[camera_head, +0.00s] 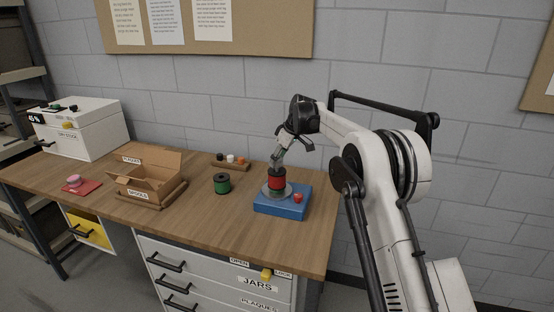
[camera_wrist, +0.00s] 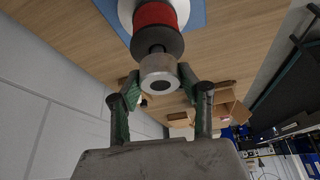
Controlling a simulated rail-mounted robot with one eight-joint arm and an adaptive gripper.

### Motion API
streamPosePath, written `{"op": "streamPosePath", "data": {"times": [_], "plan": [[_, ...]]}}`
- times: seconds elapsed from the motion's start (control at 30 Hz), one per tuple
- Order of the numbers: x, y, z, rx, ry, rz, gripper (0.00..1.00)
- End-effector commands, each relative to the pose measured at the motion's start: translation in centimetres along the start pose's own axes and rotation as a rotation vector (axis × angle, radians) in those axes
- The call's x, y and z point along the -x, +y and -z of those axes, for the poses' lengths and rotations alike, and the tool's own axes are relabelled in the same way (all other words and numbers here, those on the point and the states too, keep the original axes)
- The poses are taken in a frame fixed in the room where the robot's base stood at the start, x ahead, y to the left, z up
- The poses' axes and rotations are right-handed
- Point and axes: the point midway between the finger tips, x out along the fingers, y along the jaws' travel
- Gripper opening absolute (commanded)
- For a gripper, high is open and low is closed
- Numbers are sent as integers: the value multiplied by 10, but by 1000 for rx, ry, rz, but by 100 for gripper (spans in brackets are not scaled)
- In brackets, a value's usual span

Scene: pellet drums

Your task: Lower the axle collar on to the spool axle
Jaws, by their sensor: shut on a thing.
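My gripper (camera_head: 282,148) is shut on the axle collar, a pale grey ring with a dark hole (camera_wrist: 160,68), in the wrist view between my two fingertips (camera_wrist: 160,88). The red spool (camera_head: 276,181) stands upright on a grey disc on the blue base (camera_head: 282,206); it also shows in the wrist view (camera_wrist: 155,17). A dark stub of the spool axle (camera_wrist: 157,48) shows between the spool's dark flange and the collar. The collar is just above the spool, close to the axle end. I cannot tell whether collar and axle touch.
A red knob (camera_head: 298,197) sits on the blue base's right. A green spool (camera_head: 222,183) stands left of it.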

Motion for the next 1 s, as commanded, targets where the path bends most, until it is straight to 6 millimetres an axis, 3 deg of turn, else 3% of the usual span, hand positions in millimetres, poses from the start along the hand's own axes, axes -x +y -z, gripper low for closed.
{"op": "streamPosePath", "data": {"times": [1.0], "plan": [[-21,0,-9,0,0,0,10]]}}
